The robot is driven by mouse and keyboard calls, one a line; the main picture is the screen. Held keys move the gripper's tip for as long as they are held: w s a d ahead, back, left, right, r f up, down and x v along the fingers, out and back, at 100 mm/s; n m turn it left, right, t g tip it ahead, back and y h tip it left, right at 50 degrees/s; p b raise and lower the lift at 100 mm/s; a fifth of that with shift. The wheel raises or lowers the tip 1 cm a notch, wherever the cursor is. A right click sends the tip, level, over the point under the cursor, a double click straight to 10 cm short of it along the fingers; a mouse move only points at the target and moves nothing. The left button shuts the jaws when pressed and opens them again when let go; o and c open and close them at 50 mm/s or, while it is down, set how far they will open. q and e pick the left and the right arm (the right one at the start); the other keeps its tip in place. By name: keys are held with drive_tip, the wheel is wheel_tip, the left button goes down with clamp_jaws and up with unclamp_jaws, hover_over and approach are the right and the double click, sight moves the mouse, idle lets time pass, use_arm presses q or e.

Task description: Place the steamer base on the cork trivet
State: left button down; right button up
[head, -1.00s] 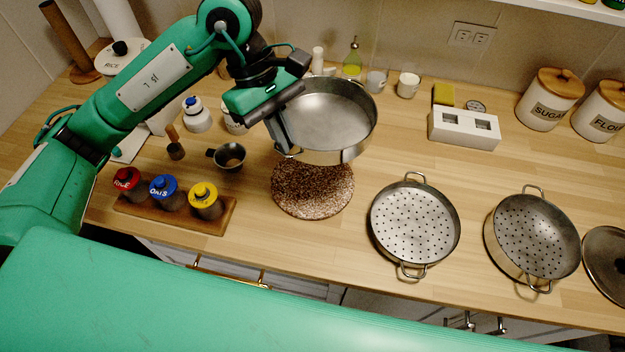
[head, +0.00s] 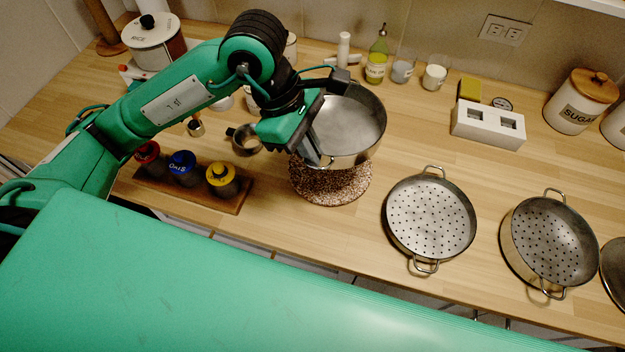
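The steamer base (head: 350,122), a round steel pan with a solid floor, hangs over the cork trivet in the head view. My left gripper (head: 318,152) is shut on its left rim. The pan looks roughly level. The speckled brown round cork trivet (head: 330,190) lies on the counter, its near part showing and its far part hidden under the pan. I cannot tell whether the pan's bottom touches it; it seems slightly above. My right gripper is not in view.
Two perforated steamer tiers (head: 430,218) (head: 550,240) stand to the right, with a lid (head: 614,270) at the edge. A jar rack (head: 232,204) and a small metal cup (head: 246,140) are left of the trivet. A white block (head: 487,125), bottle (head: 376,62) and cups stand behind.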

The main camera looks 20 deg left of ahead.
use_arm(q)
wheel_tip(320, 180, down, 8)
drive_tip(key=shift+f+p, duration=0.1)
drive_tip(key=shift+p, duration=0.45)
wheel_tip(320, 180, down, 3)
drive_tip(key=shift+f+p, duration=0.2)
drive_tip(key=shift+p, duration=0.15)
drive_tip(key=shift+f, duration=0.2)
drive_tip(key=shift+f, duration=0.1)
drive_tip(key=c, duration=1.6)
unclamp_jaws()
